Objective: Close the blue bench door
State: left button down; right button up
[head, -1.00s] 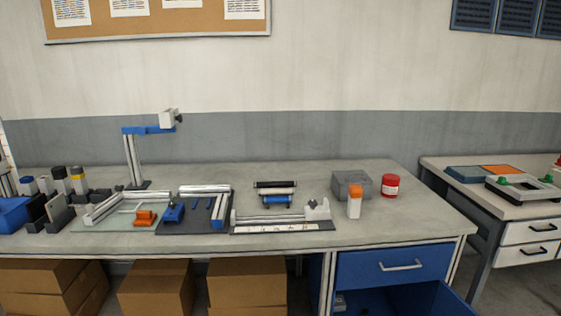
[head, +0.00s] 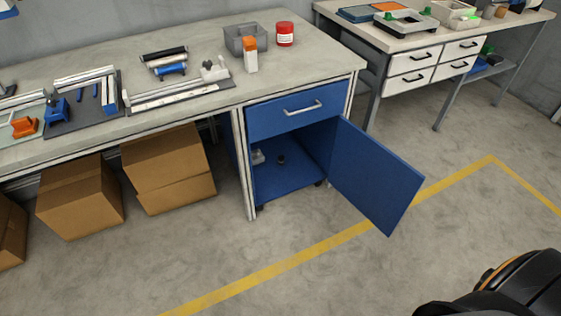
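The blue bench door (head: 372,178) stands wide open in the head view. It is hinged at the right side of the blue cabinet and swings out toward the lower right over the floor. The cabinet inside (head: 290,172) is open to view, with a couple of small dark and grey items on its floor. Above it is a shut blue drawer (head: 297,110) with a silver handle. A black and orange part of my own body shows at the lower right corner. Neither gripper can be made out in the view.
The grey workbench (head: 200,110) carries a grey bin (head: 246,40), an orange-capped bottle (head: 250,56) and a red jar (head: 285,34). Cardboard boxes (head: 168,165) sit under it. A second bench with white drawers (head: 412,60) stands at right. The floor before the door is clear, with a yellow line (head: 300,257).

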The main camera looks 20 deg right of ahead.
aim_at(382, 186)
jog(key=l+u, duration=0.1)
jog(key=u, duration=0.2)
jog(key=l+u, duration=0.25)
jog(key=l, duration=0.4)
jog(key=l+u, duration=0.2)
jog(key=l, duration=0.4)
jog(key=k+l+u, duration=0.25)
jog(key=l, duration=0.35)
jog(key=k+l, duration=0.1)
jog(key=l, duration=0.85)
jog(key=k+l, duration=0.15)
jog(key=l, duration=0.35)
jog(key=k+l+u, duration=0.1)
jog(key=l, duration=0.35)
jog(key=k+l, duration=0.1)
jog(key=l, duration=0.4)
jog(key=k+l, duration=0.1)
jog(key=l, duration=0.35)
